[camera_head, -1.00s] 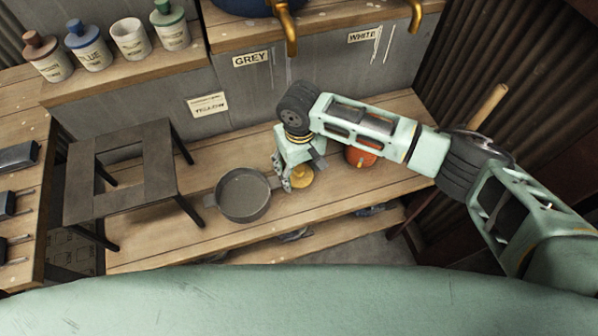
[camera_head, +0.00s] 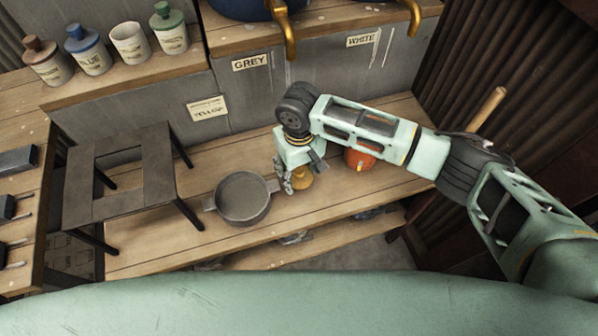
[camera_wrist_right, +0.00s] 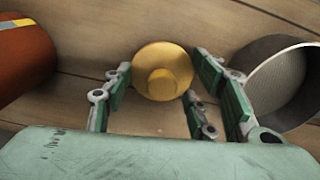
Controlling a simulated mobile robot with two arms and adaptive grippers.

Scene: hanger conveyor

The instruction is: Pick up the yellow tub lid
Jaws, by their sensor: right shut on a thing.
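The yellow tub lid (camera_head: 302,179) is a small round disc low at the wooden bench, partly hidden behind my right gripper (camera_head: 287,184) in the head view. In the right wrist view the lid (camera_wrist_right: 163,71) shows whole, with a raised round knob in its middle. The fingers of my right gripper (camera_wrist_right: 160,100) stand on either side of the lid, shut on it. My left gripper is not in view.
A grey pan (camera_head: 243,198) stands just left of the gripper, close to its fingers. An orange-red tub (camera_head: 359,158) stands to the right. A dark metal stand (camera_head: 120,180) is further left. The bench (camera_head: 150,250) is clear in front.

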